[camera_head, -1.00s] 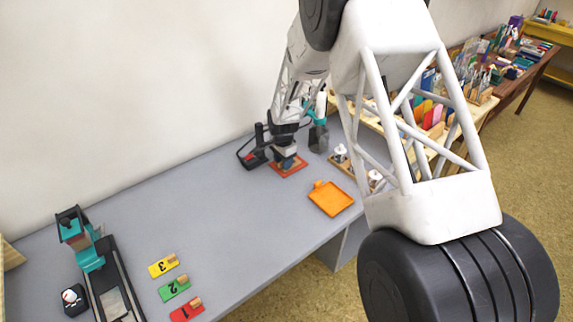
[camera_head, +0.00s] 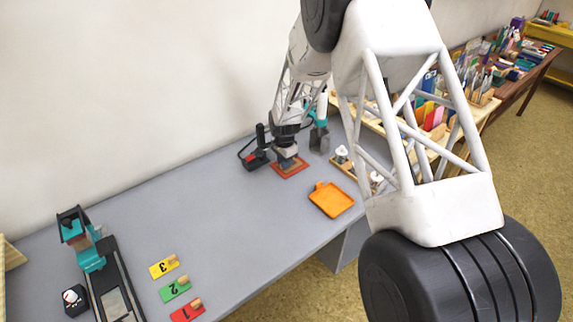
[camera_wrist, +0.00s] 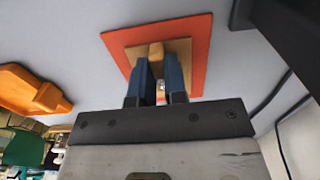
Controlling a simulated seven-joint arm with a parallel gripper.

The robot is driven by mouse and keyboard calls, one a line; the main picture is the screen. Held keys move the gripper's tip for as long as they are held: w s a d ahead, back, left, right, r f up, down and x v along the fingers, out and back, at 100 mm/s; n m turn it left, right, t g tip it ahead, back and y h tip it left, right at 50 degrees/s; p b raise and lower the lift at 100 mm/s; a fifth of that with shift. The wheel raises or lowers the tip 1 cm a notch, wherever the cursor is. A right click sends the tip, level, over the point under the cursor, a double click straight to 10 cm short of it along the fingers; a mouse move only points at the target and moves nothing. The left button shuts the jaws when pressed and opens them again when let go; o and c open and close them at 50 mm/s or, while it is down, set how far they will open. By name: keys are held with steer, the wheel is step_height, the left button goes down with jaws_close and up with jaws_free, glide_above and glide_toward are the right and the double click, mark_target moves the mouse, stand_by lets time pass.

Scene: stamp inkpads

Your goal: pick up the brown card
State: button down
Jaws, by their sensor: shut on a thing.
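The brown card (camera_wrist: 182,50) is a flat tan square with a small wooden knob (camera_wrist: 156,50), over an orange-red square mat (camera_wrist: 118,42) in the wrist view. My gripper (camera_wrist: 158,68) has its two blue fingers on either side of the knob and is shut on it. The fingers hide part of the card. In the head view my gripper (camera_head: 288,161) is down at the mat (camera_head: 298,171) near the back of the grey table. I cannot tell whether the card touches the mat or is slightly above it.
An orange tray (camera_head: 331,200) lies right of the mat. A black-and-red device (camera_head: 256,156) with a cable stands close on the left. Numbered yellow (camera_head: 162,267), green (camera_head: 173,290) and red (camera_head: 187,311) cards lie at front left. The table's middle is clear.

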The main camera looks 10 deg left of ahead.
steer(key=shift+r, duration=0.1)
steer(key=shift+r, duration=1.4)
steer(key=shift+s+r, duration=0.2)
steer(key=shift+r, duration=0.1)
steer(key=s+d, duration=0.1)
steer(key=s, duration=0.4)
steer(key=s+d+r, duration=0.1)
steer(key=s+d, duration=0.1)
steer(key=s, duration=0.2)
steer(key=s+d, duration=0.2)
steer(key=s, duration=0.3)
steer(key=shift+s+d+r, duration=0.2)
steer(key=shift+s+d, duration=0.05)
steer(key=shift+s, duration=0.1)
steer(key=shift+d, duration=0.1)
